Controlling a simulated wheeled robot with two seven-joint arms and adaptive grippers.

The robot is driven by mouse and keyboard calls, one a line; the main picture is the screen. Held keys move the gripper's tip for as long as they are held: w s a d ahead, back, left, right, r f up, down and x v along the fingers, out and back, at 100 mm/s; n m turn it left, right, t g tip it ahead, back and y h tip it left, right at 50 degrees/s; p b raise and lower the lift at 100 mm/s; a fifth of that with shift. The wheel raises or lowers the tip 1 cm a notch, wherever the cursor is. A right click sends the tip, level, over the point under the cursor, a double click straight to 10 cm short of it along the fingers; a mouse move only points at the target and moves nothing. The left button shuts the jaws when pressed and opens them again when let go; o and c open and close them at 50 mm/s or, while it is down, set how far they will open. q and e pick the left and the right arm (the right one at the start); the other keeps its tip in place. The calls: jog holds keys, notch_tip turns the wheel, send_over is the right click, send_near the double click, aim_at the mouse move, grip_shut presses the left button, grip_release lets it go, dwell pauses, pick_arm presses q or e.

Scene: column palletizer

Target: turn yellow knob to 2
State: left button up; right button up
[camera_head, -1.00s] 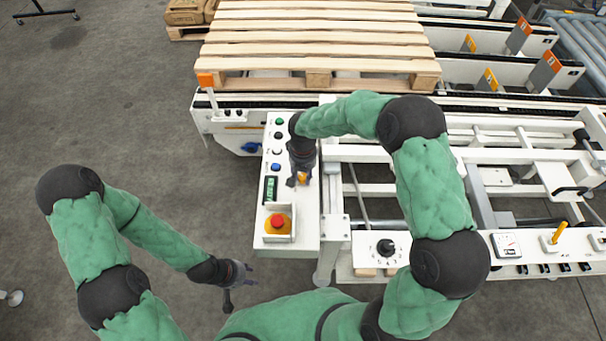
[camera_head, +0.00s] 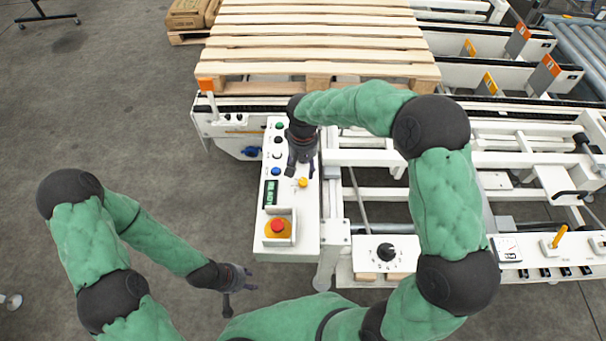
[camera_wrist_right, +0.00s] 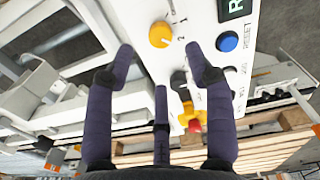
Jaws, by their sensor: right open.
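The yellow knob (camera_head: 302,182) sits on the white control panel (camera_head: 306,232), right of a small dark display. In the right wrist view the yellow knob (camera_wrist_right: 161,34) is round, with printed 1 and 2 beside it. A small mark shows on its face, but I cannot tell its exact setting. My right gripper (camera_head: 301,170) is just behind the knob, its fingers spread and empty. In the right wrist view the fingers (camera_wrist_right: 160,58) are apart, with the knob beyond them and not touched. My left gripper (camera_head: 250,279) is open and empty over the floor at the lower left.
A red emergency button (camera_head: 278,226) in a yellow base stands within a white guard near the panel's front. A blue button (camera_head: 275,171) and other buttons line the panel's left side. A black dial (camera_head: 385,252) is at the right. A wooden pallet (camera_head: 320,50) lies behind.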

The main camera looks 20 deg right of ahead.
jog(key=shift+r, duration=2.35)
